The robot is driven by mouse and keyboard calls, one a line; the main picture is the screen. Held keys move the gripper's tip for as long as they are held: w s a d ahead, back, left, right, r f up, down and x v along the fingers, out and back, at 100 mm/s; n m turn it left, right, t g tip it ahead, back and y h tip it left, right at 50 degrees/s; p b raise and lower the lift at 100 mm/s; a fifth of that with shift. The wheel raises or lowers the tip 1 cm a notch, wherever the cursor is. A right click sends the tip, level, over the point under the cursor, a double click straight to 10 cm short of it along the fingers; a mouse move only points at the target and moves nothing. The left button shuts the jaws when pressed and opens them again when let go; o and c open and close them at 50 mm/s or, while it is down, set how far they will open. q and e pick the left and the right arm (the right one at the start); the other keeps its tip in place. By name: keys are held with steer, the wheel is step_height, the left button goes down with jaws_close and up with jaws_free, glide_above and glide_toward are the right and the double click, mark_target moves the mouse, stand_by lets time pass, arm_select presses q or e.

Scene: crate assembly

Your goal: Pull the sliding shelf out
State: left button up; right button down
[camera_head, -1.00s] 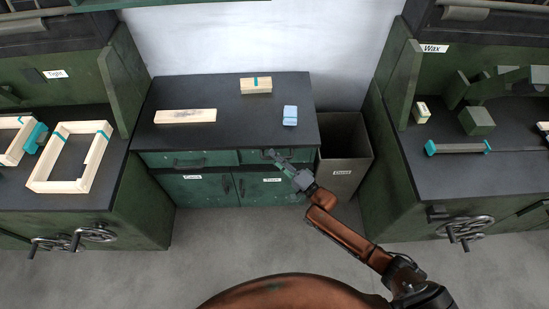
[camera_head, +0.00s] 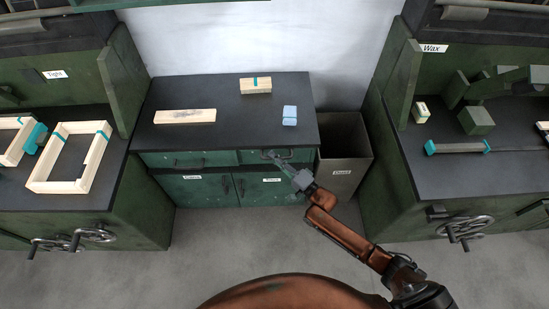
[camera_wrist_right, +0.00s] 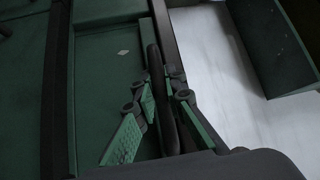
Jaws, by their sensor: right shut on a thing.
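The green cabinet with a dark top (camera_head: 235,115) stands against the back wall. Its upper right sliding front (camera_head: 250,157) is green with a dark bar handle. This front looks flush with the cabinet. My right gripper (camera_head: 279,159) is at this front, and in the right wrist view my gripper (camera_wrist_right: 165,95) has its green-padded fingers on both sides of the dark handle (camera_wrist_right: 156,65), shut on it. The fingers partly hide the handle in the head view. My left gripper is not in view.
A light wooden plank (camera_head: 185,116), a small wooden block bundle (camera_head: 256,86) and a blue block (camera_head: 290,115) lie on the cabinet top. An open bin (camera_head: 340,175) stands close at its right. Benches flank both sides; grey floor in front is clear.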

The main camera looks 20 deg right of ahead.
steer(key=shift+s, duration=0.2)
arm_select(q)
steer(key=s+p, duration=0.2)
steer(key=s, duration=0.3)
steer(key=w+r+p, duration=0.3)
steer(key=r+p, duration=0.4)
steer(key=p, duration=0.1)
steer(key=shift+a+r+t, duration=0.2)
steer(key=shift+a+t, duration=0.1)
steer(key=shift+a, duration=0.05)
arm_select(e)
steer(key=s+a, duration=0.3)
steer(key=s, duration=0.9)
steer(key=s+a, duration=0.4)
steer(key=s, duration=0.9)
steer(key=shift+a, duration=0.2)
steer(key=shift+s+f, duration=0.1)
steer(key=shift+f, duration=0.05)
steer(key=c, duration=2.2)
jaws_free()
steer(key=shift+s, duration=0.1)
steer(key=shift+o, duration=1.2)
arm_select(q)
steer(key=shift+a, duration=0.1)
